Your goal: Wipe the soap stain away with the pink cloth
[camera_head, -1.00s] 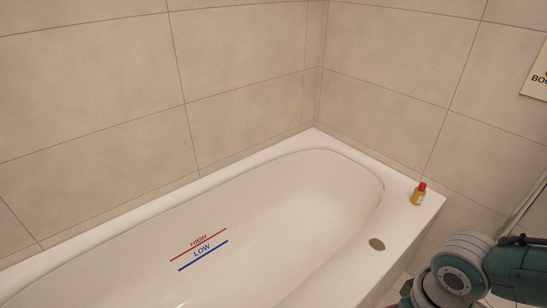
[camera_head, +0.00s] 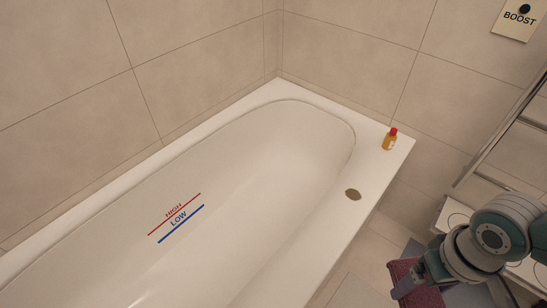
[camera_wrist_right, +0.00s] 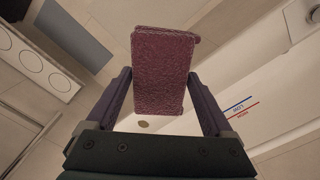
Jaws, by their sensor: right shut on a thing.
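A brownish soap stain (camera_head: 353,194) lies on the white rim of the bathtub (camera_head: 335,235), near its right end. It also shows in the right wrist view (camera_wrist_right: 144,124), just past the lower edge of the cloth. My right gripper (camera_head: 412,284) is shut on the pink cloth (camera_head: 404,272), a dark pink textured piece, at the lower right of the head view. In the right wrist view the cloth (camera_wrist_right: 163,70) sits upright between the two fingers. The cloth is apart from the stain, to its lower right. My left gripper is not in view.
An orange bottle with a red cap (camera_head: 389,140) stands on the tub's corner, beyond the stain. Red and blue level lines marked HIGH and LOW (camera_head: 180,218) are on the tub's inner wall. A grey mat (camera_wrist_right: 64,33) lies on the floor. A BOOST sign (camera_head: 516,19) hangs at upper right.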

